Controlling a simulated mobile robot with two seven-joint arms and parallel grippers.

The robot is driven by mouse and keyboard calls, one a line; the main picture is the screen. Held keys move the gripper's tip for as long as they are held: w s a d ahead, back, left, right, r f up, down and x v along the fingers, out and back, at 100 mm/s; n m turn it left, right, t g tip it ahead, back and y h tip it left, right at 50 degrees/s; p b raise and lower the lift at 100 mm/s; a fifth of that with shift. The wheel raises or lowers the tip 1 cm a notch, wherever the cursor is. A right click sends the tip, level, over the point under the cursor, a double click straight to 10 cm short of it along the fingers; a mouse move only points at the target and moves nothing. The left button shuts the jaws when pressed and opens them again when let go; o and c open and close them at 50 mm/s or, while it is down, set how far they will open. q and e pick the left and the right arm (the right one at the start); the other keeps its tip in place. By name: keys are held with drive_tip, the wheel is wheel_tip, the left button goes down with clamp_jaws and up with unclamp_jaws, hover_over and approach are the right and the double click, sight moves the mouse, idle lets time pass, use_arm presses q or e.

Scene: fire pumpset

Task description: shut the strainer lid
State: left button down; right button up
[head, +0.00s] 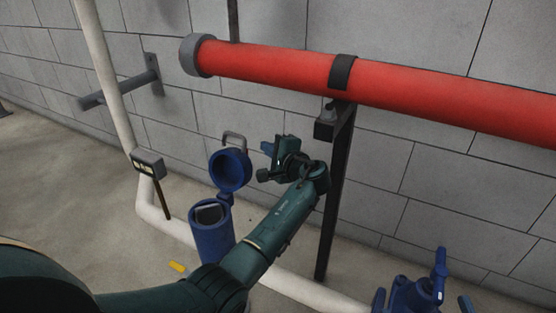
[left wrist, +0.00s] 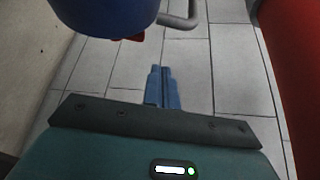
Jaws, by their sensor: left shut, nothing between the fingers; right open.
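The blue strainer (head: 211,235) stands upright on the pipe near the floor, its top open and dark inside. Its round blue lid (head: 231,171) stands raised on the hinge at the body's right side, with a grey handle (head: 234,138) at its top. My left gripper (head: 265,147) is shut and empty, to the right of the raised lid and apart from it. In the left wrist view, the shut blue fingers (left wrist: 161,88) show below the lid (left wrist: 105,12) and handle (left wrist: 180,18), with nothing between them. My right gripper is not in view.
A red pipe (head: 430,90) runs above and behind my left gripper, on a black post (head: 333,200). A white pipe (head: 102,60) with a grey box (head: 148,163) stands left of the strainer. Blue valve parts (head: 412,293) are at bottom right. A yellow piece (head: 177,266) lies on the floor.

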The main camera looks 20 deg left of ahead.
use_arm(q)
drive_tip(key=shift+s+a+r, duration=0.25)
drive_tip(key=shift+s+a, duration=0.4)
drive_tip(key=shift+a, duration=0.05)
drive_tip(key=shift+s+a+r, duration=0.2)
drive_tip(key=shift+s+a, duration=0.4)
drive_tip(key=shift+a, duration=0.05)
